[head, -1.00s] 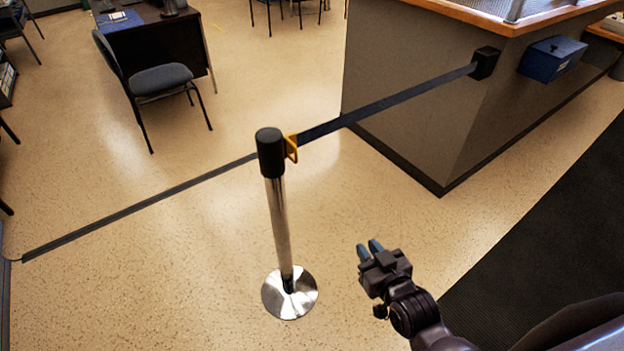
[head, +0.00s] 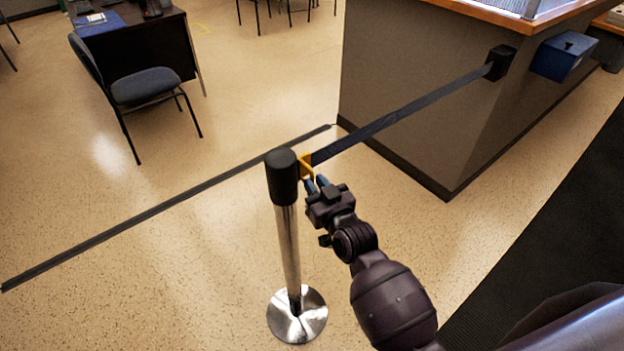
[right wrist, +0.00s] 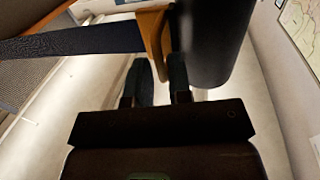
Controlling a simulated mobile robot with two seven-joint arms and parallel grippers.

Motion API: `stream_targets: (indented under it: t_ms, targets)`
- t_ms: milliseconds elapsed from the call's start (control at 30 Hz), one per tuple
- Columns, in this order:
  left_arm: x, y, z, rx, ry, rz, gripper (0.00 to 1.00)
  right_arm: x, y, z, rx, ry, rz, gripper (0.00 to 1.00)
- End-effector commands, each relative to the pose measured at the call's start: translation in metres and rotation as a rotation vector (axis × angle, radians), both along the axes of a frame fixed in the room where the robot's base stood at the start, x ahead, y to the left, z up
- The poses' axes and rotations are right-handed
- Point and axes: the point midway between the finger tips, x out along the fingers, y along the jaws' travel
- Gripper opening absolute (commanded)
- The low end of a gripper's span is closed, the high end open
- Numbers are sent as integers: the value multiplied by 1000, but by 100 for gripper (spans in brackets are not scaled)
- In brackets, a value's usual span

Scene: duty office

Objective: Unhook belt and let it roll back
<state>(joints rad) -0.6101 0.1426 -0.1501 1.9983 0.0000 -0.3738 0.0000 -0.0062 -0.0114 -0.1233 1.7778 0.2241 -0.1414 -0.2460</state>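A dark belt (head: 400,115) runs taut from a black wall box (head: 500,62) on the counter side to the post. The chrome post (head: 289,245) stands upright on a round base. My right gripper (head: 317,184) is at the clip, just below and right of the post head. In the right wrist view its fingers (right wrist: 160,82) are apart, with the lower end of the clip (right wrist: 153,40) between or just beyond them; contact cannot be told. My left gripper is not in view.
The counter (head: 420,90) stands at the right, with a blue box (head: 563,57) on its side. A chair (head: 140,85) and desk are at the back left. A dark strip (head: 150,212) passes behind the post, seemingly on the floor.

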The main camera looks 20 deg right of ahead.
Motion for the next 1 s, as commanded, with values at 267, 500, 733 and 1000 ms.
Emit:
stream_targets:
  t_ms: [267,500,733,1000]
  targets:
    - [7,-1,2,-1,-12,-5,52,19,3,-1,0,1,0,19]
    - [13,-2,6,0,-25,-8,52,20,3,-1,0,1,0,19]
    - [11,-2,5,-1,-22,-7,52,20,3,0,0,1,0,0]
    - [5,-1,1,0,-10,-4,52,20,2,0,-1,1,0,0]
